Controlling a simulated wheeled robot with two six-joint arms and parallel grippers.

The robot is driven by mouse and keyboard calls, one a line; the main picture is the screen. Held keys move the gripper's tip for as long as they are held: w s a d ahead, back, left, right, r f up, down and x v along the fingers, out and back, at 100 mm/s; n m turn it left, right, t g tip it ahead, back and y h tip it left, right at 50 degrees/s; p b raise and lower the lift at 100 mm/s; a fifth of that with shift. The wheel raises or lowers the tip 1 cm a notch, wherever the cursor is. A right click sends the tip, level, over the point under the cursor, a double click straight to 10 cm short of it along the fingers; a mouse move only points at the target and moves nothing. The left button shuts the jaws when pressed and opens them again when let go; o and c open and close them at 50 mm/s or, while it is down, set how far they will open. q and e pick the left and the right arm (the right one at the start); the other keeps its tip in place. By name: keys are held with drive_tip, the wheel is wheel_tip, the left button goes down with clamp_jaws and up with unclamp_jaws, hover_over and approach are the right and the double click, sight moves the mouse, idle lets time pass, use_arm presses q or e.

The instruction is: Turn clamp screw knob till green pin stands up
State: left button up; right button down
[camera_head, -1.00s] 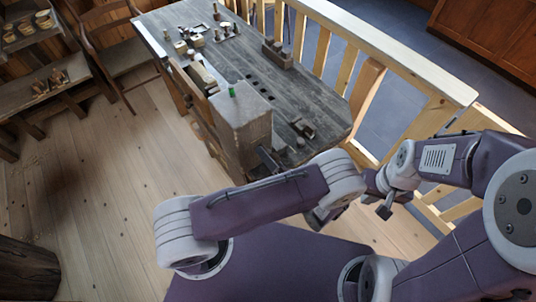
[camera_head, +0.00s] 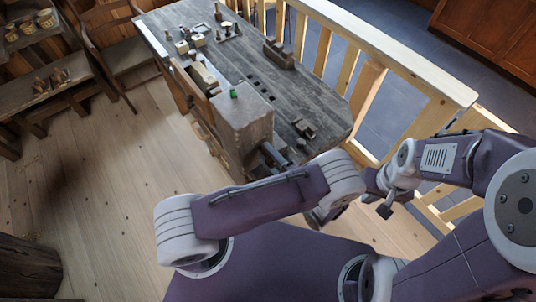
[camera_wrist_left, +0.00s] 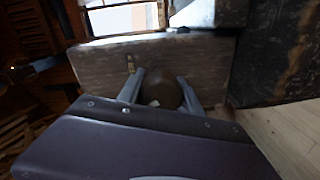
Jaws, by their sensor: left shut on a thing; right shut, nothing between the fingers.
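The green pin (camera_head: 233,94) shows as a small green spot on top of the block-like wooden clamp (camera_head: 243,118) at the bench's near end. Its tilt is too small to tell. In the left wrist view, the dark round knob (camera_wrist_left: 166,86) lies in front of a wide wooden face (camera_wrist_left: 95,62). My left gripper (camera_wrist_left: 161,92) is shut on this knob, with one grey finger on each side. In the head view, my forearm hides most of that gripper and the knob. My right gripper (camera_head: 385,209) is shut and empty, off to the right, apart from the bench.
The grey bench top (camera_head: 315,95) carries small wooden pieces (camera_head: 190,46), a dark block (camera_head: 279,55) and a small item (camera_head: 305,128). A pale wooden railing (camera_head: 385,50) runs along its right side. Open plank floor (camera_head: 95,190) lies to the left.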

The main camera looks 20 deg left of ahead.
use_arm(q)
drive_tip(key=shift+m, duration=1.1)
drive_tip(key=o, duration=1.4)
drive_tip(key=shift+c, duration=0.2)
drive_tip(key=shift+s, duration=0.1)
